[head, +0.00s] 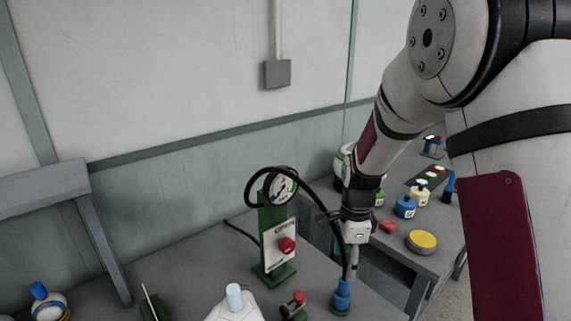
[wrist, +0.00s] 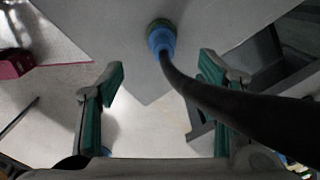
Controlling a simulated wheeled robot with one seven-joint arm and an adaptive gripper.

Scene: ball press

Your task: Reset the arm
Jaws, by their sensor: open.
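My gripper (head: 352,268) points down above the right part of the grey workbench (head: 190,266). In the wrist view my gripper (wrist: 162,68) has its two green-padded fingers wide apart, with nothing held between them. A blue fitting (head: 342,292) on a dark green base stands on the bench just below the gripper in the head view. The blue fitting also shows in the wrist view (wrist: 160,38), beyond the fingertips. A black hose (wrist: 205,97) runs from it past the right finger.
A green gauge stand (head: 273,225) with a red button stands left of my gripper. A white object with a light blue top (head: 234,297) is at the front. A second table with coloured containers (head: 405,206) and a yellow disc (head: 422,240) lies right, behind my arm.

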